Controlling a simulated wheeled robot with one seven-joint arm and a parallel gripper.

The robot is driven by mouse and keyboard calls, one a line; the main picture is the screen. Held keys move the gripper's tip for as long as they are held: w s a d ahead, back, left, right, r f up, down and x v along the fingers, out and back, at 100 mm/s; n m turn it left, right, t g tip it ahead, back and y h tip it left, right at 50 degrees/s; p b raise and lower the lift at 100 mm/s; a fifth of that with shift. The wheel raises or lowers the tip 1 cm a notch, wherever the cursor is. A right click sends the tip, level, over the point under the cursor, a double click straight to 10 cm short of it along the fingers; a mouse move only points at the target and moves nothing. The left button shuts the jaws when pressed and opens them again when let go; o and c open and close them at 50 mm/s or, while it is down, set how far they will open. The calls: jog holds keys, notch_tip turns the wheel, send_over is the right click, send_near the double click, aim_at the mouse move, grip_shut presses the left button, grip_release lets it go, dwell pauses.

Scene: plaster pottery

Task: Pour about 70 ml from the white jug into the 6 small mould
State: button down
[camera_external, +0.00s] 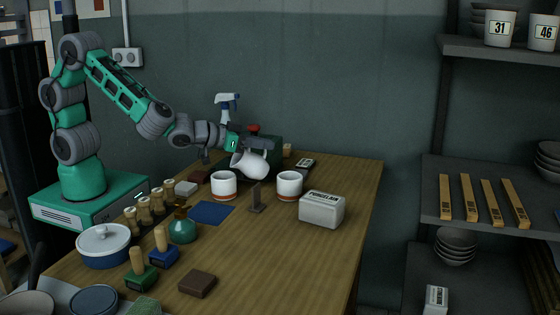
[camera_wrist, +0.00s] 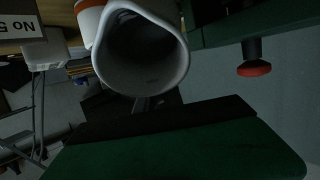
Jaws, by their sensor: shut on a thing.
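The white jug (camera_external: 250,164) hangs tilted above the table, level with the gap between two white, orange-banded cylinders. My gripper (camera_external: 254,144) is shut on it at its upper side. In the wrist view the jug (camera_wrist: 181,61) shows its open mouth and grey inside; I cannot make out any liquid or stream. The left cylinder (camera_external: 223,186) and the right one (camera_external: 289,185) look like moulds. Part of one orange-banded mould (camera_wrist: 90,18) shows behind the jug in the wrist view. I cannot read which is number 6, and their insides are hidden.
A small upright stand (camera_external: 256,198) is between the moulds. A porcelain box (camera_external: 321,210) lies right. A spray bottle (camera_external: 227,107) is behind. The table's right front is clear.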

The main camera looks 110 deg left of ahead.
jog(key=shift+s+d+b, duration=0.1)
jog(key=shift+d+b, duration=0.05)
jog(key=shift+b, duration=0.6)
jog(key=shift+s+d+r+t+y+b, duration=0.2)
jog(key=shift+r+t+y+b, duration=0.25)
jog(key=shift+b, duration=0.3)
jog(key=shift+s+d+r+t+y+b, duration=0.1)
jog(key=shift+s+r+t+y+b, duration=0.1)
jog(key=shift+r+t+y+b, duration=0.4)
jog(key=shift+s+d+r+t+y+b, duration=0.15)
jog(key=shift+s+d+r+t+b, duration=0.1)
jog(key=shift+r+b, duration=0.3)
jog(key=shift+s+d+r+t+y+b, duration=0.1)
jog(key=shift+s+d+r+t+b, duration=0.1)
jog(key=shift+r+b, duration=0.35)
dwell(0.6)
jog(key=shift+s+d+b, duration=0.15)
jog(key=shift+b, duration=0.7)
